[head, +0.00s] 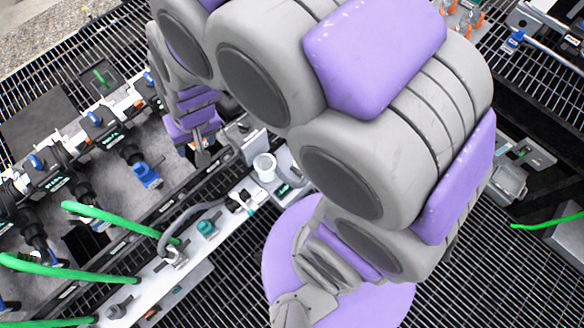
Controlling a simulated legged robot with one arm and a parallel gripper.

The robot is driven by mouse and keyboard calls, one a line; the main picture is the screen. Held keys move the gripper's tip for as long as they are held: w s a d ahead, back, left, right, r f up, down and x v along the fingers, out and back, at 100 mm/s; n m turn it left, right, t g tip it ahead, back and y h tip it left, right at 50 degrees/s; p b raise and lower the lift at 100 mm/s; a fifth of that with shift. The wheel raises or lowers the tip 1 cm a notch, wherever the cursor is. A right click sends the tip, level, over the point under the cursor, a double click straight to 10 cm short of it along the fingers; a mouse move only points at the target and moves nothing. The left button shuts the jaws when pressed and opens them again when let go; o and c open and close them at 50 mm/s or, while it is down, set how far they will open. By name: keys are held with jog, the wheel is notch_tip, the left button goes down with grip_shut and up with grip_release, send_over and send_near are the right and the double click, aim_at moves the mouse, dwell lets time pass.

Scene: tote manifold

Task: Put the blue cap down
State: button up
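My gripper (201,157) points down over the right side of the grey tray, at upper left of the picture. Its fingers are small and partly hidden by its own body, so I cannot tell whether they are open or shut. No blue cap shows clearly between them. A blue cap-like piece (147,176) sits at the end of a black fitting, left of my gripper and apart from it. Another blue piece (54,263) shows lower left on a similar fitting. I cannot tell which of these, if any, is the task's cap.
A manifold with small blue handles (94,117) runs along the left. Green hoses (110,218) cross at lower left to a pale rail (150,272). A white cup-like part (264,166) and a teal knob (206,228) stand on the rail. Black grating surrounds everything.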

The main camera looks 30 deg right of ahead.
jog(key=s+d+r+g+h, duration=0.1)
jog(key=s+d+r, duration=0.3)
jog(key=s+d, duration=0.4)
jog(key=shift+s+r+g, duration=0.15)
jog(key=shift+s+g, duration=0.25)
jog(key=shift+s, duration=0.7)
jog(key=shift+g+h, duration=0.6)
jog(key=shift+g, duration=0.3)
jog(key=s+d, duration=0.2)
jog(key=s, duration=0.1)
jog(key=s+d+r, duration=0.1)
jog(key=s, duration=0.2)
jog(key=s+d+r, duration=0.1)
jog(key=s+d, duration=0.1)
jog(key=s, duration=0.1)
jog(key=shift+s+d, duration=0.35)
jog(key=shift+s, duration=0.05)
jog(key=shift+s+d+r, duration=0.1)
jog(key=shift+s+d, duration=0.05)
jog(key=shift+s, duration=0.2)
jog(key=shift+c, duration=0.7)
